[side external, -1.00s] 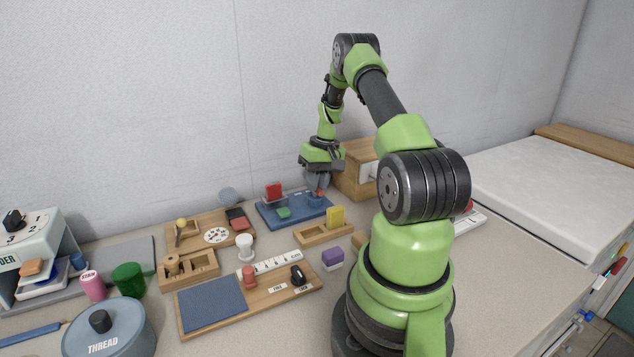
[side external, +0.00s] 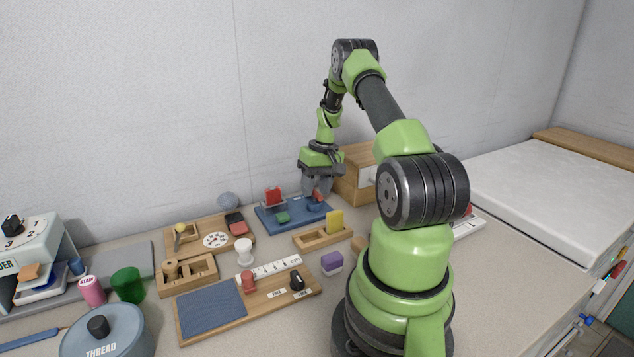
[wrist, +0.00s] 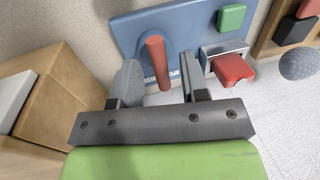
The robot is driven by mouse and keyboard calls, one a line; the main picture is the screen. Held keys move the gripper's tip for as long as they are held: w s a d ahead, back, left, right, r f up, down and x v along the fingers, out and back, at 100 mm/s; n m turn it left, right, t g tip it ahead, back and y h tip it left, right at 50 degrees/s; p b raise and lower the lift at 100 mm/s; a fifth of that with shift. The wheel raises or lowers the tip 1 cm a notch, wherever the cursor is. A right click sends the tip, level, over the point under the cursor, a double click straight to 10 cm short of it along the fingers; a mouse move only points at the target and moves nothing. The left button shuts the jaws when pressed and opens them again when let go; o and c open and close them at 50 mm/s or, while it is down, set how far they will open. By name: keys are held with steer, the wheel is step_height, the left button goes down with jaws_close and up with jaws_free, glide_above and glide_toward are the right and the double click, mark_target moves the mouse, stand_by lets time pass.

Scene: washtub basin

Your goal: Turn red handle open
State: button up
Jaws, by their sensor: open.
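The red handle (wrist: 156,62) is a red rod standing on a round blue base on the blue board (wrist: 120,32). In the wrist view it lies between the two spread fingers of my gripper (wrist: 160,80), with a gap on each side. In the side view my gripper (side external: 317,186) points down over the right end of the blue board (side external: 264,219). There the red handle (side external: 318,195) shows only in part, partly hidden by the fingers. The label on the board by the handle is partly covered.
The board also carries a red block (side external: 273,195) in a metal holder and a green block (side external: 282,217). A wooden box (side external: 354,180) stands close to the right of my gripper. A grey ball (side external: 228,200) and a wooden tray (side external: 185,243) lie to the left.

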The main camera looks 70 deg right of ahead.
step_height(320, 180, up, 10)
steer(key=s+d, duration=0.1)
steer(key=shift+s+d+f, duration=0.15)
stand_by(0.5)
